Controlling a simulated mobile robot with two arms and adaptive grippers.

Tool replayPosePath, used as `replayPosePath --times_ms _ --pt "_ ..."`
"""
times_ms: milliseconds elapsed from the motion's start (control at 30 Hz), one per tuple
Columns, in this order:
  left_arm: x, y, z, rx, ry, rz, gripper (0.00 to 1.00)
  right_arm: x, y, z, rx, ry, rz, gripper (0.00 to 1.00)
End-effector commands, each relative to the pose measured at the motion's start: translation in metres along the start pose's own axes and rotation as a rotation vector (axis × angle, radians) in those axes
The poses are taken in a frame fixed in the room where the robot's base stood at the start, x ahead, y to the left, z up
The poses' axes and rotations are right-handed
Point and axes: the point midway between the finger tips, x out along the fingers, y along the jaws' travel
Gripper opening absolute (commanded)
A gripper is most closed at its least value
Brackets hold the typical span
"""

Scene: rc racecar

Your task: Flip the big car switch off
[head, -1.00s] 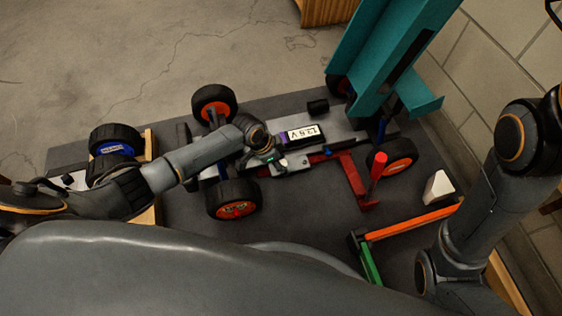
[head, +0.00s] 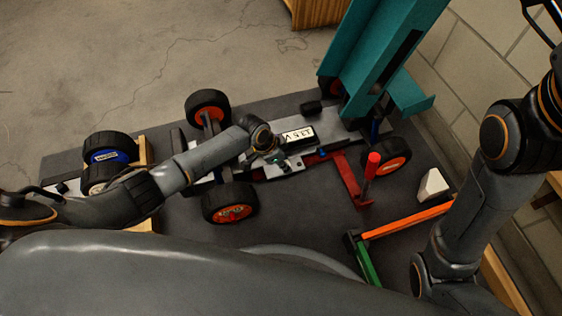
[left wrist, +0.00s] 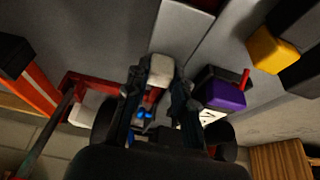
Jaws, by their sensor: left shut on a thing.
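The big car (head: 290,165) lies low on a dark mat, with black tyres and orange or blue hubs. My left gripper (head: 275,158) is over the middle of its grey chassis, beside the box labelled 12.5 V (head: 298,136). In the left wrist view my left gripper (left wrist: 158,85) is shut on a small pale block (left wrist: 161,68) between its fingertips. A purple box (left wrist: 224,95) with a small red piece is just right of the fingers. I cannot tell for sure whether the pale block is the switch. My right gripper is out of view; only its arm shows at the right.
A teal stand (head: 385,60) rises at the car's far end. A red upright handle (head: 371,165), an orange bar (head: 408,220) and a white wedge (head: 432,184) lie to the right. A block wall closes the right side; bare floor is at upper left.

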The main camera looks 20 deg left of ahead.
Motion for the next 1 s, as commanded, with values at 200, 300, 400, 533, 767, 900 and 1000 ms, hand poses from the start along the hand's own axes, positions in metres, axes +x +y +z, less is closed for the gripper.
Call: replayPosePath --times_ms 200,300,400,533,767,900,1000 --pt "0.000 0.000 -0.002 0.001 0.007 -0.002 0.49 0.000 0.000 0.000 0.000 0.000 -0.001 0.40" --pt "0.000 0.000 -0.002 0.001 0.006 -0.002 0.49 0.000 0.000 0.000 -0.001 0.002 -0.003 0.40" --pt "0.000 0.000 -0.002 0.001 0.005 -0.001 0.49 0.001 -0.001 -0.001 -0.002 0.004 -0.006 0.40" --pt "-0.003 0.000 -0.002 0.001 0.006 -0.002 0.49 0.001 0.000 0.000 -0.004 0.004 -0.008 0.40" --pt "-0.030 -0.001 -0.001 0.002 0.006 -0.004 0.49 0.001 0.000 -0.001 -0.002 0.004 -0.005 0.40" --pt "-0.059 -0.001 -0.001 0.003 0.006 -0.004 0.49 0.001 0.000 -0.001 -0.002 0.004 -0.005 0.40" --pt "-0.079 -0.001 -0.001 0.002 0.007 -0.004 0.49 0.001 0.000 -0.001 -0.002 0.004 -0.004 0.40"
